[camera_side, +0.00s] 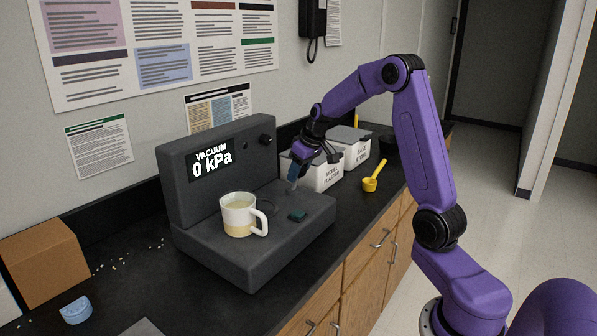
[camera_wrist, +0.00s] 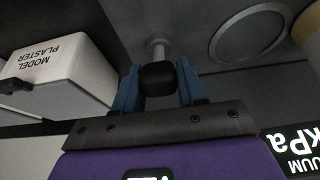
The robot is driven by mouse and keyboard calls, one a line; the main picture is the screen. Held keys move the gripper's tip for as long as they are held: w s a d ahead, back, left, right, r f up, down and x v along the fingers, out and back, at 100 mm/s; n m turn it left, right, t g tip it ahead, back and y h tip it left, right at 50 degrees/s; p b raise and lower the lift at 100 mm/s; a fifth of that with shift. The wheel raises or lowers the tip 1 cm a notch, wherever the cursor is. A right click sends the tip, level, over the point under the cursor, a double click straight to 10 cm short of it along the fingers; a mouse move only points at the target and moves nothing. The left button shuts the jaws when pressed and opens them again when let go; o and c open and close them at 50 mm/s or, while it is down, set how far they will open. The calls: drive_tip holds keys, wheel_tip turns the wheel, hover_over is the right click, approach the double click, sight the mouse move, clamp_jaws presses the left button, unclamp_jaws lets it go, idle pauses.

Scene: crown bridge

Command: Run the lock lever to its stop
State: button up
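The lock lever shows in the wrist view as a dark rounded knob (camera_wrist: 158,79) on a short grey shaft (camera_wrist: 157,49). My gripper (camera_wrist: 158,82) has one blue finger on each side of the knob, and both appear to press against it. In the side view my gripper (camera_side: 292,176) points down at the right part of the dark grey vacuum machine (camera_side: 228,258). The knob is mostly hidden by the fingers there. The machine's display (camera_side: 211,163) reads "VACUUM 0 kPa".
White labelled bins (camera_side: 325,178) stand close behind my gripper. A yellow scoop (camera_side: 374,177) lies to the right. A cardboard box (camera_side: 45,262) and a light-blue piece (camera_side: 76,310) are at left.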

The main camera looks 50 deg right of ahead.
drive_tip(key=shift+c, duration=0.6)
drive_tip(key=shift+s, duration=0.1)
drive_tip(key=shift+s+f+t, duration=0.1)
drive_tip(key=shift+s+t, duration=0.05)
drive_tip(key=shift+t, duration=0.15)
drive_tip(key=o, duration=1)
drive_tip(key=v, duration=1.7)
drive_tip(key=shift+s+r, duration=0.15)
drive_tip(key=shift+r, duration=0.05)
drive_tip(key=shift+a, duration=0.1)
